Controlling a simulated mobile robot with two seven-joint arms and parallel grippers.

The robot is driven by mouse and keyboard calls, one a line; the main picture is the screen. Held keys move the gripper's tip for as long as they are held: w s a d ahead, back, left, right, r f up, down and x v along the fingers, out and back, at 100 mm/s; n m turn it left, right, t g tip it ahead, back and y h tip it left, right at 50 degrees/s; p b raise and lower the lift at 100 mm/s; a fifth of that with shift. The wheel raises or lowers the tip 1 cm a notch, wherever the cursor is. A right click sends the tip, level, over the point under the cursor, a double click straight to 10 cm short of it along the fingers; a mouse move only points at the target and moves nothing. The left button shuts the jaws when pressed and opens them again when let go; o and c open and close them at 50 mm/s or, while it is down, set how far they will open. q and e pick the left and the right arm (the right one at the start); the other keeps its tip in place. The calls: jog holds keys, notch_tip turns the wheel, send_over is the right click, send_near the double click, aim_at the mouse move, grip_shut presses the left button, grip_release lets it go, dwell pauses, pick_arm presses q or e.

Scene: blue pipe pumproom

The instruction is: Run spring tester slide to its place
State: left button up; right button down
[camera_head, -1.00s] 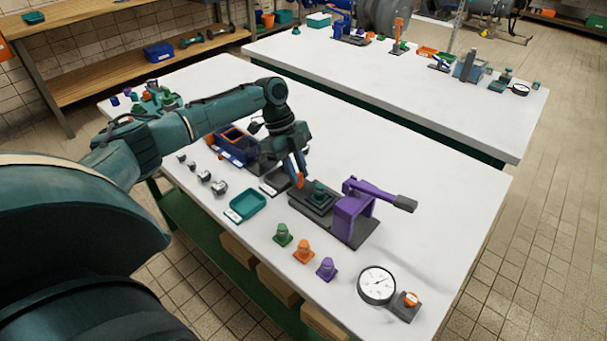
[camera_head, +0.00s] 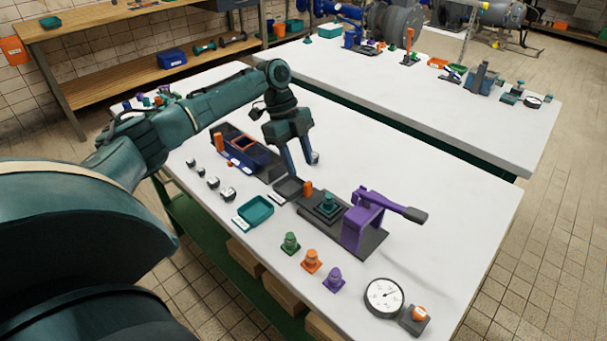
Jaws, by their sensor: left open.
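The spring tester has a purple press frame (camera_head: 357,228) with a lever and dark tip, on a dark base. Its dark slide (camera_head: 315,213) lies on the base to the left of the purple frame, with a teal stepped piece (camera_head: 328,203) on top. An upright orange post (camera_head: 308,188) stands at the slide's left end. My left gripper (camera_head: 303,170) is open and empty above and behind the orange post, apart from it, fingers pointing down. My right gripper is out of view.
Green (camera_head: 290,243), orange (camera_head: 311,261) and purple (camera_head: 333,279) pieces stand in front, with a dial gauge (camera_head: 384,296) at right. The table behind the tester is clear.

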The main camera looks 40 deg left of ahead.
pick_arm(q)
jog(key=v, duration=0.8)
